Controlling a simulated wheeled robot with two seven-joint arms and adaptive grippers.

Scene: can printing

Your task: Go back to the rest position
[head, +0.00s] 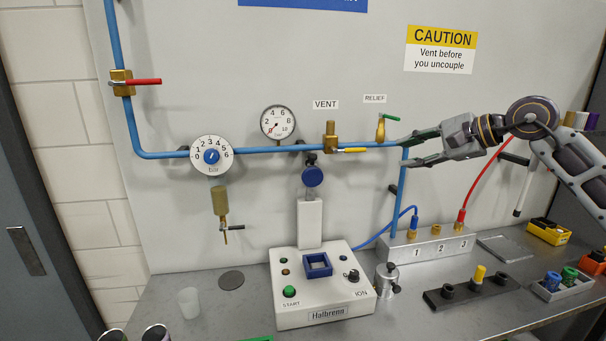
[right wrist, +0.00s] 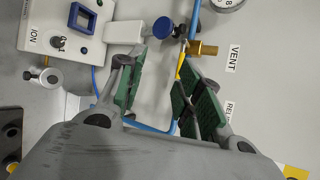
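My right gripper (head: 404,152) reaches in from the right in the head view, in front of the panel, near the blue pipe (head: 270,150) and the relief valve. Its fingers are apart with nothing between them; the right wrist view also shows the green finger pads (right wrist: 160,92) spread. The relief valve (head: 380,130) with its green handle is just above and left of the fingertips. The vent valve (head: 330,138) has a yellow lever (head: 351,150) pointing right along the pipe, left of the fingertips. My left gripper is in neither view.
The white Halbrenn machine (head: 325,313) stands on the grey bench, with a numbered manifold (head: 425,248) to its right. A red hose (head: 484,178) hangs behind my right arm. A black rack (head: 470,293) and a white cup (head: 188,303) stand nearer the front. Cans are at bottom left.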

